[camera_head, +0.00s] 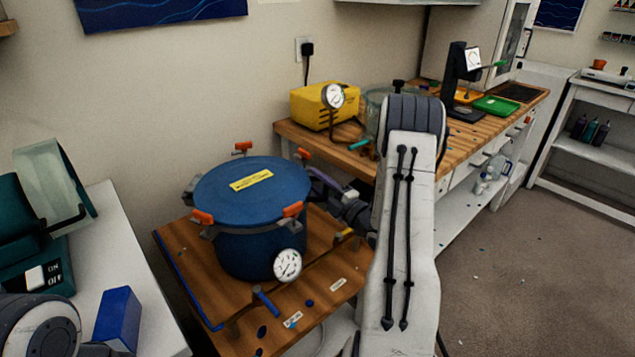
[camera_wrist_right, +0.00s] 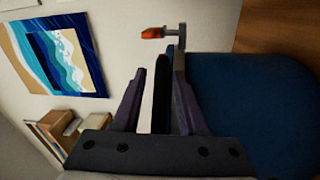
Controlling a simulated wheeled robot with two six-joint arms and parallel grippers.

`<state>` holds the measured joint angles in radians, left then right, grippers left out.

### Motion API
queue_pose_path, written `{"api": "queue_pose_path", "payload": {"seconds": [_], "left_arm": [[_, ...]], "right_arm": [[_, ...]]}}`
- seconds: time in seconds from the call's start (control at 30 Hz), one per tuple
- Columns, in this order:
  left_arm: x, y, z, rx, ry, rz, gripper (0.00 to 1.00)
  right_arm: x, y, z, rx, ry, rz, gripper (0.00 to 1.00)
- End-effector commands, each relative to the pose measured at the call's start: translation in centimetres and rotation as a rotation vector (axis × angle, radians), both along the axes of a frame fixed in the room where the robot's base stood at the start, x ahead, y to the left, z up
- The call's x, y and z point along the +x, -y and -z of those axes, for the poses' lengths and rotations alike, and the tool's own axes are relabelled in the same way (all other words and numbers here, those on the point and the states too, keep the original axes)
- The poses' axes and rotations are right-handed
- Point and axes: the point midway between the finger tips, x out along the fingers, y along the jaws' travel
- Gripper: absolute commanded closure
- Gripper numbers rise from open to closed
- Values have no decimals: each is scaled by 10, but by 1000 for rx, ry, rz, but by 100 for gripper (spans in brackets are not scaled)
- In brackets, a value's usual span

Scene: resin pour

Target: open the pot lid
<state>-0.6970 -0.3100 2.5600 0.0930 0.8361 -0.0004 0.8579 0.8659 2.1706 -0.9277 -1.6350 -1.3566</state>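The blue pot (camera_head: 250,245) stands on the small wooden table, its blue lid (camera_head: 285,180) on top with a yellow label. Orange-tipped clamps sit around its rim, such as the front right one (camera_head: 293,209) and the back one (camera_head: 242,147). A round gauge (camera_head: 288,264) is on the front. My right gripper (camera_head: 318,178) is at the pot's right side, partly hidden by my arm. In the wrist view its purple fingers (camera_wrist_right: 159,75) are apart, with a dark bar between them that I cannot identify. The lid (camera_wrist_right: 250,110) shows beside them. My left gripper is out of view.
The wooden table (camera_head: 180,262) has a blue rod (camera_head: 266,300) at its front. A yellow pump (camera_head: 325,106) stands on the workbench behind. At the left, a blue box (camera_head: 117,318) and a green machine (camera_head: 30,235) stand on a white table. Open floor lies at the right.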

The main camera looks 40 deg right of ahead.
Motion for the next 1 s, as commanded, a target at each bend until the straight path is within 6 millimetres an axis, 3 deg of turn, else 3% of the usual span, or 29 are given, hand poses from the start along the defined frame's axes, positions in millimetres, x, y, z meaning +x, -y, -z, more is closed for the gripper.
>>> {"api": "queue_pose_path", "payload": {"seconds": [0.03, 0.1, 1.0], "left_arm": [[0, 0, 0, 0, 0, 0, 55], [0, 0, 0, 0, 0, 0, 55], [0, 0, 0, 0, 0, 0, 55]], "right_arm": [[0, 0, 0, 0, 0, 0, 81], [0, 0, 0, 0, 1, 0, 100], [0, 1, -4, -2, 9, 2, 100]]}}
